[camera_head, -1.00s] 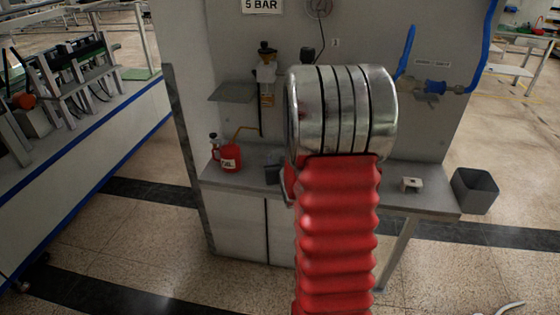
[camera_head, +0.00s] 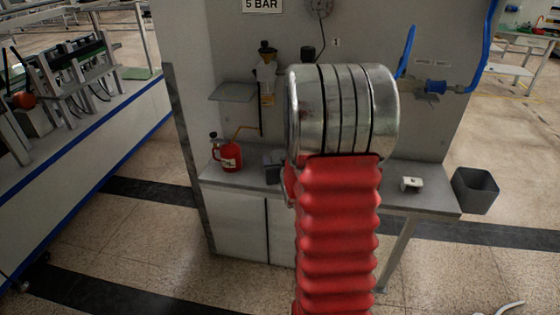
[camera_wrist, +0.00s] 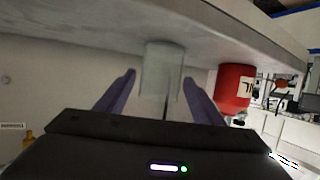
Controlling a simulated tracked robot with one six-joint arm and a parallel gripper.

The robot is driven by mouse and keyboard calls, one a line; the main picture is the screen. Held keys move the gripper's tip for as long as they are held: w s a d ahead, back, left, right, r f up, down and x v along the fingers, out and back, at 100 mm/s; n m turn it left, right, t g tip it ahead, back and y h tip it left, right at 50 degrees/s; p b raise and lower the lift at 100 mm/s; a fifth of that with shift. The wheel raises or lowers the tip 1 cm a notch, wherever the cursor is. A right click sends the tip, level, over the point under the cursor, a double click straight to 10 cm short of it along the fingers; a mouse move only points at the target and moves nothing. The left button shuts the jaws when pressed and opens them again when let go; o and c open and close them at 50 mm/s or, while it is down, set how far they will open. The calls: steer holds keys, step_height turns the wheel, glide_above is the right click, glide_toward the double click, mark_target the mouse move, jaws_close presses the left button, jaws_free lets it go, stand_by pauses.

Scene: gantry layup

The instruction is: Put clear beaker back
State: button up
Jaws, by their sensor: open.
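In the wrist view, which is upside down, the clear beaker (camera_wrist: 162,62) appears to stand upright on the grey bench top. My gripper (camera_wrist: 160,78) is open, with one purple finger on each side of the beaker. A gap shows beside the fingers, and I cannot tell whether either touches the glass. In the head view my arm covers the middle of the bench (camera_head: 425,200), and the beaker cannot be made out there. A small grey shape shows just left of my arm; I cannot tell what it is.
A red oil can (camera_head: 228,156) stands on the bench left of my arm; it also shows close beside the beaker in the wrist view (camera_wrist: 236,86). A small wall shelf (camera_head: 232,92) looks empty. A small pale block (camera_head: 411,184) lies right; a grey bin (camera_head: 475,190) stands beyond.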

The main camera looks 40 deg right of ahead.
steer(key=v, duration=1.1)
steer(key=shift+s+r, duration=0.2)
steer(key=shift+s, duration=0.05)
steer(key=shift+a, duration=0.1)
stand_by(0.5)
steer(key=s+a+r+n+g+y, duration=0.1)
steer(key=a+r+n+g+y, duration=0.3)
steer(key=a, duration=1.2)
steer(key=s+a+r+n+g+y, duration=0.2)
steer(key=s+a+r+y, duration=0.1)
steer(key=s+a, duration=1.1)
steer(key=shift+a+r+g, duration=0.3)
steer(key=shift+a+r, duration=0.45)
